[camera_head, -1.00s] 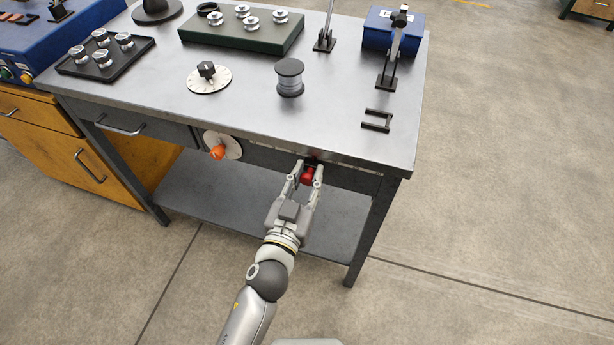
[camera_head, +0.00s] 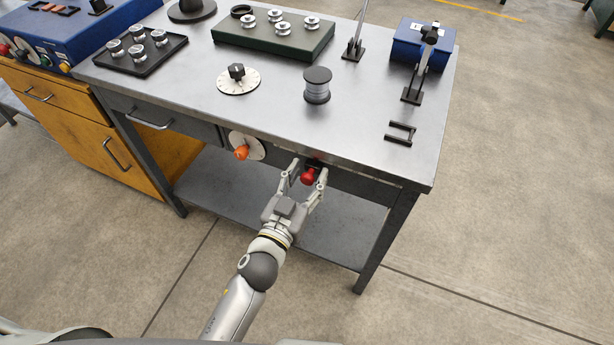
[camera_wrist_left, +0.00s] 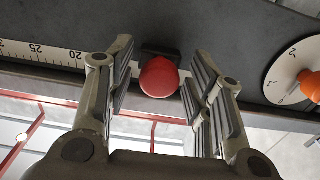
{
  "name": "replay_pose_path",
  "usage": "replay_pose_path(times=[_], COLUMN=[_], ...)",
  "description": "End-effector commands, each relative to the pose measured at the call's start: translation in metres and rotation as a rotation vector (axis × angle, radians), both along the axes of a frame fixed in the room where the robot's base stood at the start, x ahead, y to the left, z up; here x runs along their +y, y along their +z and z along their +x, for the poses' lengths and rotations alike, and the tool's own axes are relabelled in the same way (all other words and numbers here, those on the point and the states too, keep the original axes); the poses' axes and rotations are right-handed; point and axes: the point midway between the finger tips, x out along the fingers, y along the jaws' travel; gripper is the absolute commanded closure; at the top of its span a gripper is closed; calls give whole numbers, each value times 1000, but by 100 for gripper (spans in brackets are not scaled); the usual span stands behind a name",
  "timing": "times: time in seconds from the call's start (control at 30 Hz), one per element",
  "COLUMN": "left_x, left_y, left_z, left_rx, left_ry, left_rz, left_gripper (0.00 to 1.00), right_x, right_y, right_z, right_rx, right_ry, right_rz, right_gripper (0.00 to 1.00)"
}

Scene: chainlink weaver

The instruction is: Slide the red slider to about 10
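The red slider (camera_head: 308,176) is a round red knob on a dark block at the front edge of the grey table. In the left wrist view the red knob (camera_wrist_left: 159,77) stands in front of a white scale (camera_wrist_left: 55,55). The scale's marks 20 and 25 show left of it there; the marks nearest the knob are hidden by a finger and the slider. My left gripper (camera_head: 308,171) is open around the knob. In the left wrist view a narrow gap shows between the knob and each finger. My right gripper is not in view.
A white dial with an orange knob (camera_head: 241,153) is on the table front, left of the slider. A black-knobbed dial (camera_head: 238,82), a spool (camera_head: 317,86) and a black bracket (camera_head: 401,132) are on the tabletop (camera_head: 360,100). A lower shelf (camera_head: 225,190) lies below. The floor in front is clear.

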Motion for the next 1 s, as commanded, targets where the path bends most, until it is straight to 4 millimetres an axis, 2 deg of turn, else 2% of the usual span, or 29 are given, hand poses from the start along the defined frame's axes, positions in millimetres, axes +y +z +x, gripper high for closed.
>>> replay_pose_path(times=[0.23, 0.37, 0.47, 0.8, 1.0], left_x=[0, 2, 6, 26, 34], left_y=[0, 0, -1, -2, -1], left_z=[0, -7, -19, -79, -103], left_rx=[0, 0, 3, 5, 3], left_ry=[0, 0, 1, 2, 1], left_rz=[0, -1, 0, 0, 0], left_gripper=[52, 52, 52, 52, 52], right_x=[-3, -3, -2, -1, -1], right_y=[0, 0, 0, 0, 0], right_z=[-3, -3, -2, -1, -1], right_rx=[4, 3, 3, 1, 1], right_ry=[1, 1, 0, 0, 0], right_rz=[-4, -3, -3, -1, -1], right_gripper=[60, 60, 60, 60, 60])
